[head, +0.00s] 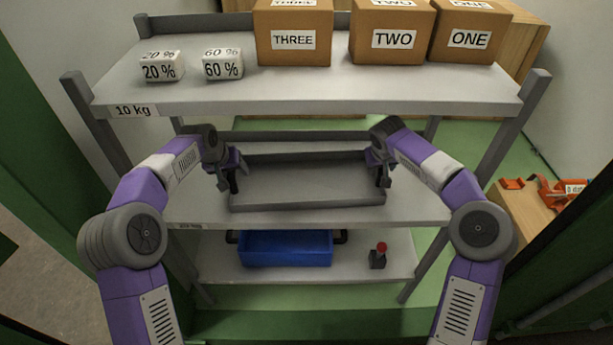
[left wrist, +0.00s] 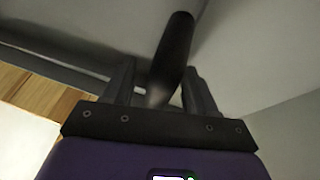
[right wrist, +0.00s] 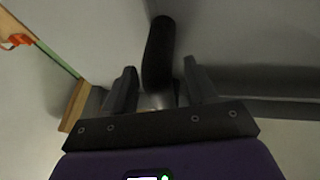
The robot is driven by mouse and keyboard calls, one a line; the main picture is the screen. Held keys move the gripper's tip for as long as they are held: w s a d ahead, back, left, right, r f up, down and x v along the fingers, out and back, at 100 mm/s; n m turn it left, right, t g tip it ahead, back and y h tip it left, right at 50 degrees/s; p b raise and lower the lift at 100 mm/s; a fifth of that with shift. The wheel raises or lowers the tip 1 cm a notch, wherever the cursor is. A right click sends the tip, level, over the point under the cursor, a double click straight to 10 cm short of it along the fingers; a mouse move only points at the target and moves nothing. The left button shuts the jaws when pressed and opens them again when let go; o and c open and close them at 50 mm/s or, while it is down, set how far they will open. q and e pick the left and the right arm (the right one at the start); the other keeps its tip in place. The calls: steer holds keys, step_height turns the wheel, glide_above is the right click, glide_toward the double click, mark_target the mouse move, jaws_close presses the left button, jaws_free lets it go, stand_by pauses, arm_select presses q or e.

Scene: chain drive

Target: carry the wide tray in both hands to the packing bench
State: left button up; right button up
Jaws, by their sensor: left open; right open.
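The wide grey tray (head: 305,205) rests on the middle shelf of the rack. My left gripper (head: 232,184) is at the tray's left end and my right gripper (head: 381,176) is at its right end. In the left wrist view a dark bar-like handle (left wrist: 172,55) lies between the open fingers (left wrist: 160,90). In the right wrist view a dark handle (right wrist: 158,55) lies between the open fingers (right wrist: 158,85). I cannot tell whether any finger touches a handle. The packing bench cannot be made out for certain.
The top shelf (head: 200,95) above carries boxes (head: 290,35) and two small white blocks (head: 222,65). A blue crate (head: 285,248) and a small red-knobbed object (head: 379,256) stand on the lower shelf. A wooden surface with orange items (head: 555,192) is at the right.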

arm_select(q)
steer(key=shift+w+d+f, duration=0.1)
steer(key=shift+w+f, duration=0.05)
steer(key=shift+f, duration=0.2)
arm_select(e)
steer(key=shift+w+d+f, duration=0.1)
steer(key=shift+w+f, duration=0.05)
steer(key=shift+f, duration=0.2)
arm_select(q)
jaws_close()
arm_select(e)
jaws_close()
arm_select(q)
steer(key=shift+r, duration=0.1)
arm_select(e)
steer(key=shift+r, duration=0.1)
stand_by(0.5)
